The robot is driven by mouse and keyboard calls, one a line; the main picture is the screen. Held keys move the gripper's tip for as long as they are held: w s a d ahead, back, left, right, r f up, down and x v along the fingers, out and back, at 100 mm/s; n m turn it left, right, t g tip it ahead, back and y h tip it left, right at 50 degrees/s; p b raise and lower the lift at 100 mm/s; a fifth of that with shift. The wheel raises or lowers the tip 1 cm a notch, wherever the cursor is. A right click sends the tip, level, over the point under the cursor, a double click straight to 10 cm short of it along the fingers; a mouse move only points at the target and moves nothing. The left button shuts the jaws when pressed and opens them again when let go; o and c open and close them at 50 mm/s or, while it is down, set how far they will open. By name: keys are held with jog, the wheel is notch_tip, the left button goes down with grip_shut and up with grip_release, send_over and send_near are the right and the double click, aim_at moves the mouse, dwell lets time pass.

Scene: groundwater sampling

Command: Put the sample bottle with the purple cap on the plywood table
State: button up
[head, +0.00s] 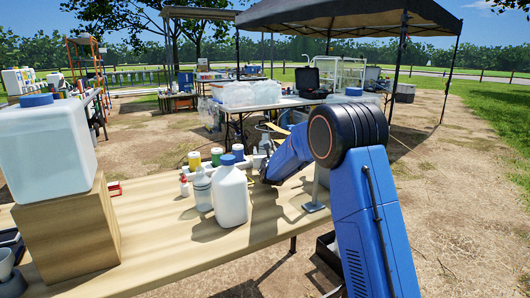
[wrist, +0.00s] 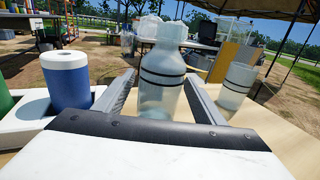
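I cannot make out a purple cap in either view. In the wrist view, a clear bottle (wrist: 162,82) with dark bands and a pale translucent top stands upright between the fingers of my gripper (wrist: 161,98). The gripper is open, with a gap on each side of the bottle. In the head view my gripper is mostly hidden behind my blue arm. The plywood table (head: 180,255) fills the lower head view. On it stand a white bottle with a blue cap (head: 231,192) and a smaller pale bottle (head: 202,190).
A large blue-capped container (head: 45,150) stands on a wooden block (head: 70,235) at left. A blue, white-topped cylinder (wrist: 66,82) sits left of my gripper. A clear banded beaker (wrist: 236,86) stands to the right. The table's front middle is clear.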

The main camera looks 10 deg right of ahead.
jog(key=shift+r, duration=0.1)
jog(key=shift+s, duration=0.25)
jog(key=s, duration=0.7)
jog(key=s+a, duration=0.1)
jog(key=s, duration=0.3)
jog(key=shift+s, duration=0.25)
